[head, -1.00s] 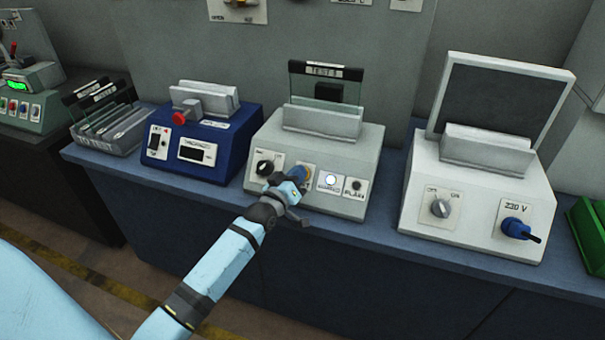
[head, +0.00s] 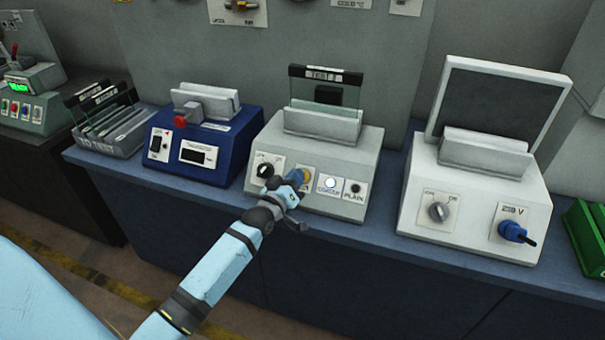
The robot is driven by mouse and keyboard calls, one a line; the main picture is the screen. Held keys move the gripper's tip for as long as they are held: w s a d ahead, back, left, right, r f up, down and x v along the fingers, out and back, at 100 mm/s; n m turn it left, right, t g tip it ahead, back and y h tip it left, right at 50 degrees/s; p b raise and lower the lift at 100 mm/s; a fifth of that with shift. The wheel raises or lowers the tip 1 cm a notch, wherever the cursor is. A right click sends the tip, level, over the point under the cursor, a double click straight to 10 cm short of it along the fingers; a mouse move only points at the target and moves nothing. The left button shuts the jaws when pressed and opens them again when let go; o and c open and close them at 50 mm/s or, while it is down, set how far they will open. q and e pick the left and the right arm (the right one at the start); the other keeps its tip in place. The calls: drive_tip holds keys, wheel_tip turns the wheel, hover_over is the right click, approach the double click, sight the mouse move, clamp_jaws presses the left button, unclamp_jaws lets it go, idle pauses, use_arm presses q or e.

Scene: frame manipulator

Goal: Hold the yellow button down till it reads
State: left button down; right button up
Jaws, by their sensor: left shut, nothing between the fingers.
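The grey tester (head: 355,152) stands in the middle of the bench with a glass plate marked TEST (head: 320,86) upright in its slot. The yellow button (head: 306,174) is on its front panel, partly hidden by my left gripper. My left gripper (head: 297,178) is shut and empty, its tip at the button. I cannot tell whether it touches or presses the button. A black knob (head: 265,170) is to the left, a lit white round button (head: 330,183) and a small black one (head: 355,188) to the right. My right gripper is not in view.
A blue device (head: 215,168) with a red knob and a rack of plates (head: 110,125) stand to the left. A green display (head: 18,88) shows at far left.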

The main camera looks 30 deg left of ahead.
use_arm(q)
drive_tip(key=s+r+p, duration=0.1)
drive_tip(key=s+p, duration=0.1)
drive_tip(key=s+d+r+p, duration=0.1)
drive_tip(key=s+r+p, duration=0.1)
idle(0.6)
idle(0.3)
drive_tip(key=s+d+f+m+g+h+p, duration=0.1)
drive_tip(key=s+d+f+m+g+p, duration=0.1)
drive_tip(key=s, duration=0.6)
drive_tip(key=s+d+f+m+g+h+p, duration=0.1)
drive_tip(key=s+d+f+m+g+p, duration=0.1)
drive_tip(key=s+d, duration=0.6)
drive_tip(key=s+d+f+m+g+h+p, duration=0.1)
drive_tip(key=s+d+f+m+g+p, duration=0.1)
drive_tip(key=s+d+f+m+g, duration=0.2)
drive_tip(key=s+d+f+m, duration=0.1)
drive_tip(key=s+d+f, duration=0.2)
drive_tip(key=s, duration=0.2)
drive_tip(key=shift+f, duration=0.35)
